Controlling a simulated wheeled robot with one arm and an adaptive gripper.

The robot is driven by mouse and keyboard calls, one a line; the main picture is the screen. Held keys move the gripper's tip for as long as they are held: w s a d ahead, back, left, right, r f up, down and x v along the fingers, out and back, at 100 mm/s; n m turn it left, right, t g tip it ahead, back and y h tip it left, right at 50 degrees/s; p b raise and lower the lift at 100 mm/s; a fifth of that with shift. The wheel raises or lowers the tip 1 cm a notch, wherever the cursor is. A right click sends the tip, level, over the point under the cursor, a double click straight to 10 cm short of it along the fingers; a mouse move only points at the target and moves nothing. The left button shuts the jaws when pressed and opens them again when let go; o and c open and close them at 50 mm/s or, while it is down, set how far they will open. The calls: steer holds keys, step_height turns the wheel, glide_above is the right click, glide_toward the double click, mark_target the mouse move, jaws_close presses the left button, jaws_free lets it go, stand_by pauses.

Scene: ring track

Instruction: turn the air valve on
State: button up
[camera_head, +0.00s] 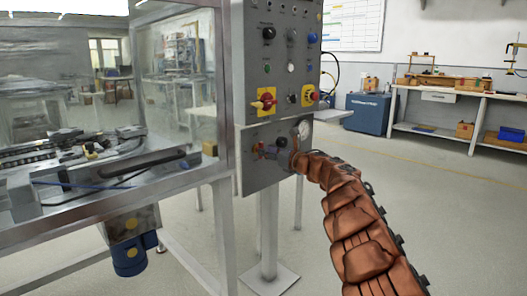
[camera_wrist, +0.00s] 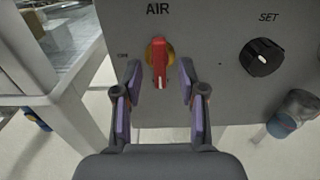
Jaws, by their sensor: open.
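The air valve (camera_wrist: 159,62) is a red handle on a yellow round base, under the label AIR on a grey panel (camera_wrist: 205,80). Its handle points straight down in the wrist view. In the head view the valve (camera_head: 256,149) is small, on the lower panel box. My gripper (camera_wrist: 160,80) is open, with one purple-padded finger on each side of the handle's lower part. The fingers look apart from the handle; how near they are in depth is hard to tell. In the head view my gripper (camera_head: 274,151) is small and partly hidden by my arm.
A black SET knob (camera_wrist: 261,57) is to the valve's right. A gauge (camera_head: 304,129) sits on the lower box. Red-and-yellow switches (camera_head: 265,101) are on the panel above. A glass-walled machine frame (camera_head: 222,90) stands close on the left. Open floor lies to the right.

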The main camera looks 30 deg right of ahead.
steer(key=shift+x, duration=1.3)
jaws_close()
